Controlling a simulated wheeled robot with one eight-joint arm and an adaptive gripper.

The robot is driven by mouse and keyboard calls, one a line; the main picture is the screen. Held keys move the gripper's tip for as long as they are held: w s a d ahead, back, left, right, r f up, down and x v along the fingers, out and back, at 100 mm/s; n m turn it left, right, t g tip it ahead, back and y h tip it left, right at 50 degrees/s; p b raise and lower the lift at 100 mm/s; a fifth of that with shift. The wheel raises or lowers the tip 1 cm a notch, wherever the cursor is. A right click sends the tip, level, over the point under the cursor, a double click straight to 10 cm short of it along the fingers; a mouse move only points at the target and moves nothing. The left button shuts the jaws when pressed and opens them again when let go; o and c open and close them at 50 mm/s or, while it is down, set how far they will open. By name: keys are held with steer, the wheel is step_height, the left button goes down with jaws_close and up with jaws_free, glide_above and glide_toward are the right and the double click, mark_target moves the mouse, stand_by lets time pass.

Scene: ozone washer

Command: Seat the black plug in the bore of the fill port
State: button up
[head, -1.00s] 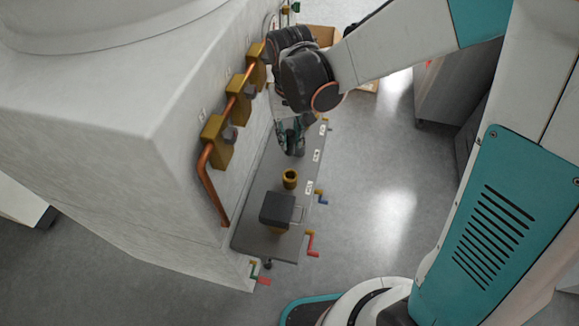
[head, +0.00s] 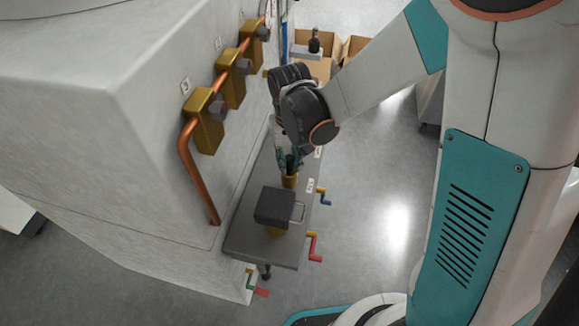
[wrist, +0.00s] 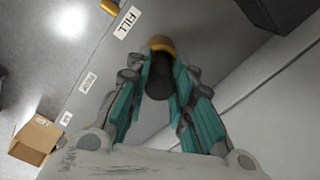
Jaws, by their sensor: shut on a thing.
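The brass fill port (head: 290,182) stands on the grey shelf, just below my gripper (head: 288,165) in the head view. In the wrist view the fill port's brass rim (wrist: 160,42) shows just beyond my fingertips. My gripper (wrist: 159,62) is shut on the black plug (wrist: 157,82), a dark cylinder between its teal fingers. The plug's far end meets or overlaps the brass rim in the picture. I cannot tell whether it is inside the bore, as the fingers and the plug hide the opening.
A dark box with a wire handle (head: 274,206) stands on the shelf (head: 262,248) nearer the camera. The white machine wall with brass blocks (head: 206,122) and a copper pipe (head: 197,180) rises at left. Red (head: 315,247) and blue (head: 322,197) handles stick out at right. Cardboard boxes (head: 318,68) lie behind.

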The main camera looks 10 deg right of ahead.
steer(key=shift+f, duration=0.75)
steer(key=shift+f+b, duration=0.2)
steer(key=shift+b, duration=0.15)
steer(key=o, duration=0.9)
steer(key=shift+o, duration=0.2)
step_height(320, 180, up, 12)
steer(key=p, duration=0.4)
steer(key=shift+r+p, duration=0.25)
steer(key=shift+p, duration=0.1)
